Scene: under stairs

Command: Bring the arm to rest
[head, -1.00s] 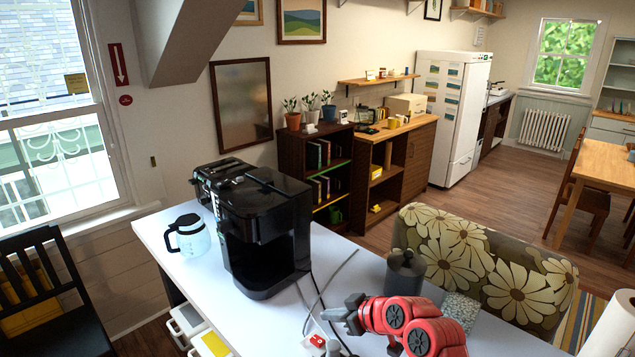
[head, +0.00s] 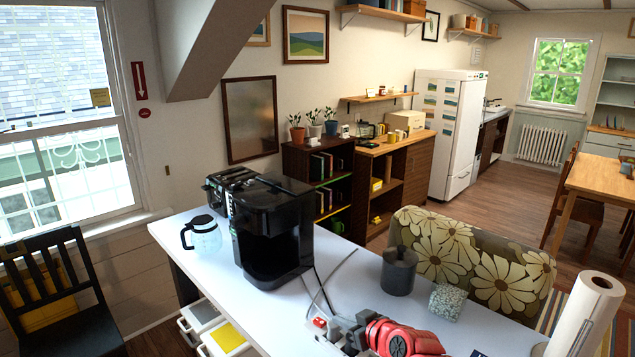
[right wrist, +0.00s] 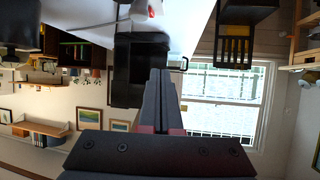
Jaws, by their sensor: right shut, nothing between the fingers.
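My right gripper (head: 338,328) is at the bottom of the head view, low over or at the white table (head: 200,262), with its red arm behind it to the right. In the right wrist view its two dark fingers (right wrist: 160,78) lie side by side, shut, with nothing between them. I cannot tell whether the gripper touches the tabletop. My left arm and left gripper are not in view.
A black coffee maker (head: 272,235), a glass carafe (head: 203,237) and a toaster (head: 230,182) stand on the table. A dark canister (head: 399,272), a speckled block (head: 446,302) and a paper roll (head: 580,318) are to the right. A small red-and-white item (head: 319,323) sits beside the gripper.

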